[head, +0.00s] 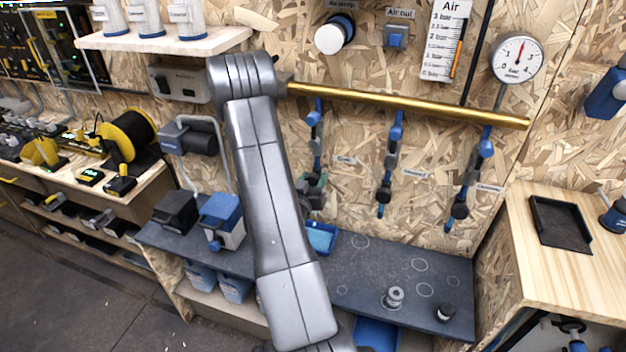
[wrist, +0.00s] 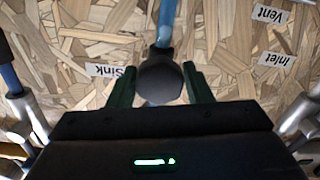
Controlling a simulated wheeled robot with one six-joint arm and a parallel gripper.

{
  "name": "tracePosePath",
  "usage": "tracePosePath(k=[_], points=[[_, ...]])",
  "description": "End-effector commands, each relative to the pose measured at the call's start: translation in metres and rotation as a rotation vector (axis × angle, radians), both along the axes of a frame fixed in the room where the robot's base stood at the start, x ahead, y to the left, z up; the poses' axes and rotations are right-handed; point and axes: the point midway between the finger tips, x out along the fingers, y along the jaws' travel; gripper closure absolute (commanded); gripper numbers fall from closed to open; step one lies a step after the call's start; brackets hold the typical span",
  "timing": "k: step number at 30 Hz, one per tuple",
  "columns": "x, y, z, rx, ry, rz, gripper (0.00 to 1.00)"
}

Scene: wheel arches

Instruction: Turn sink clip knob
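The sink clip knob (wrist: 160,80) is a dark rounded knob in the middle of the wrist view, with a blue clip bar (wrist: 166,28) running up from it. The upside-down "Sink" label (wrist: 112,71) is on the board beside it. In the head view the blue clip (head: 316,125) hangs from the brass rail, its lower end partly hidden by my arm. My gripper (wrist: 160,88) has its dark green fingers on either side of the knob, with a gap visible at the left; contact at the right is unclear. The gripper (head: 313,190) shows small behind my arm in the head view.
Two similar blue clips (head: 391,150) (head: 482,150) hang to the right from the brass rail (head: 420,102). A grey bench (head: 380,265) below holds a blue tray (head: 320,237), a metal spool (head: 394,297) and a small black knob (head: 445,312). More bars flank the gripper in the wrist view.

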Motion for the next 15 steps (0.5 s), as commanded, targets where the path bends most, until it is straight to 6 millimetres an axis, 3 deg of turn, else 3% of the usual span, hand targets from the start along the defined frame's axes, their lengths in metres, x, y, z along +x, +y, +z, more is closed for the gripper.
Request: tracePosePath(k=[1,4,15], points=[[-0.0001,0.0001,0.0001,0.000,0.000,0.000,0.65],[-0.0002,0.0001,0.0001,0.000,0.000,0.000,0.82],[-0.0001,0.0000,-0.0037,0.059,-0.022,0.001,0.82]])
